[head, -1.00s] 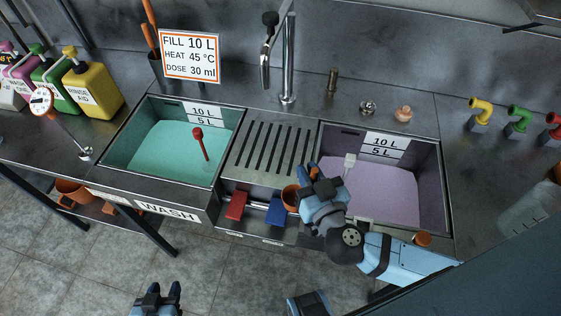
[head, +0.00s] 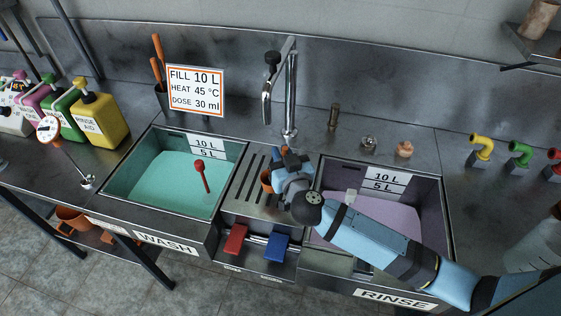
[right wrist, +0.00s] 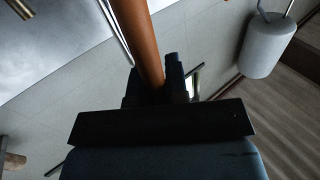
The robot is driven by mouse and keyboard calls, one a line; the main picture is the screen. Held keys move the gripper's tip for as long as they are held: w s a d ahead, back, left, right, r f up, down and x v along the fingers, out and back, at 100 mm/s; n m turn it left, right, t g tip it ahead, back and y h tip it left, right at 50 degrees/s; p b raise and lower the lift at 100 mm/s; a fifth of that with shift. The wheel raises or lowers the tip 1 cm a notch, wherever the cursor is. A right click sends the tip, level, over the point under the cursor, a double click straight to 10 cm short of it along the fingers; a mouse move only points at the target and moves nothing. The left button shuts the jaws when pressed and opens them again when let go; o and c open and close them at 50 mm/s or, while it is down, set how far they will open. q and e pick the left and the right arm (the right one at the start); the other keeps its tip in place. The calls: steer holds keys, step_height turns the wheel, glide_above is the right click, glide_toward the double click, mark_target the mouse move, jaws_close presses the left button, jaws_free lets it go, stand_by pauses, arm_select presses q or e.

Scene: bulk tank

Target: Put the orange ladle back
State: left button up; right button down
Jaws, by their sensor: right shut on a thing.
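My right gripper (head: 286,160) is over the slotted drainboard (head: 245,200) between the two basins. It is shut on the orange ladle (head: 266,181), whose orange cup shows just left of the gripper in the head view. In the right wrist view the ladle's orange handle (right wrist: 138,40) rises from between the fingers (right wrist: 160,88). I cannot tell how far the ladle is above the drainboard. My left gripper is out of view.
The teal wash basin (head: 165,180) holds a red-headed tool (head: 201,175). The lilac rinse basin (head: 390,220) lies under my right forearm. The tap (head: 290,90) stands close behind my gripper.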

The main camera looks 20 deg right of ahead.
steer(key=shift+w, duration=0.35)
step_height(320, 180, down, 4)
steer(key=shift+r+b, duration=0.2)
steer(key=shift+b, duration=0.5)
steer(key=c, duration=1.1)
jaws_free()
steer(key=shift+f, duration=0.1)
steer(key=s, duration=1.2)
steer(key=shift+d, duration=0.1)
